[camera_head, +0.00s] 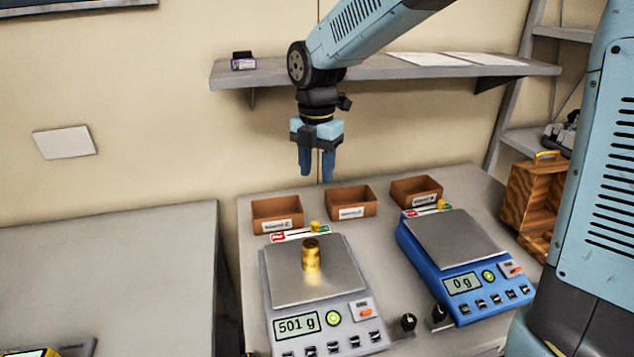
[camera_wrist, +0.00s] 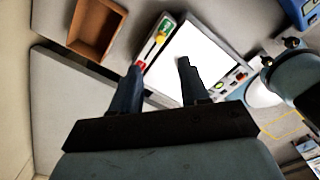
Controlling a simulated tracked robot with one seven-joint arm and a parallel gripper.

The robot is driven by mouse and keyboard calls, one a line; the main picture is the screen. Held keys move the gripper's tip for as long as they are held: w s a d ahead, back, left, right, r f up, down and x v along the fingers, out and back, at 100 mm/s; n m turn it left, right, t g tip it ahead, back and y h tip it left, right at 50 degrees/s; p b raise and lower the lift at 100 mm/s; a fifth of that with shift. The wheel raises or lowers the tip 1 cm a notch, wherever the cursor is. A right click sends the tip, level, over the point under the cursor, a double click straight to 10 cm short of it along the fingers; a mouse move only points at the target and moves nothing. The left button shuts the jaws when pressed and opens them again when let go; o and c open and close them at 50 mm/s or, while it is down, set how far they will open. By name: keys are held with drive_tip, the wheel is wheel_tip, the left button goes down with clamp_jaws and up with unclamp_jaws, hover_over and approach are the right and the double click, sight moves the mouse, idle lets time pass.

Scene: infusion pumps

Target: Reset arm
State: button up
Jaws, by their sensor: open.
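My gripper (camera_head: 317,165) hangs pointing down from my blue arm, in front of the back wall and above the small brown boxes. Its two blue fingers are apart with nothing between them. In the wrist view the gripper (camera_wrist: 158,78) also shows open and empty. Below it lies the white-looking pan of a scale (camera_wrist: 172,62). The arm's upper link passes out at the top of the head view.
A grey scale (camera_head: 315,275) bears a brass weight (camera_head: 311,256) and reads 501 g. A blue scale (camera_head: 458,240) reads 0 g. Brown boxes (camera_head: 277,213) line the table's back. A grey shelf (camera_head: 400,67) is behind my arm. A wooden case (camera_head: 530,195) stands right.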

drive_tip(key=shift+r, duration=0.3)
drive_tip(key=s+d+r+m+t, duration=0.1)
drive_tip(key=s+d+r+m, duration=0.15)
drive_tip(key=d+m, duration=0.5)
drive_tip(key=s+d+r+m+t, duration=0.2)
drive_tip(key=d+r+m, duration=0.2)
drive_tip(key=d+m, duration=0.3)
drive_tip(key=s+d+m+t, duration=0.2)
drive_tip(key=s+d+m, duration=1)
drive_tip(key=d+m, duration=0.2)
drive_tip(key=shift+r+m+t, duration=0.3)
drive_tip(key=shift+r+m, duration=0.15)
drive_tip(key=shift+m, duration=0.7)
drive_tip(key=shift+d, duration=0.1)
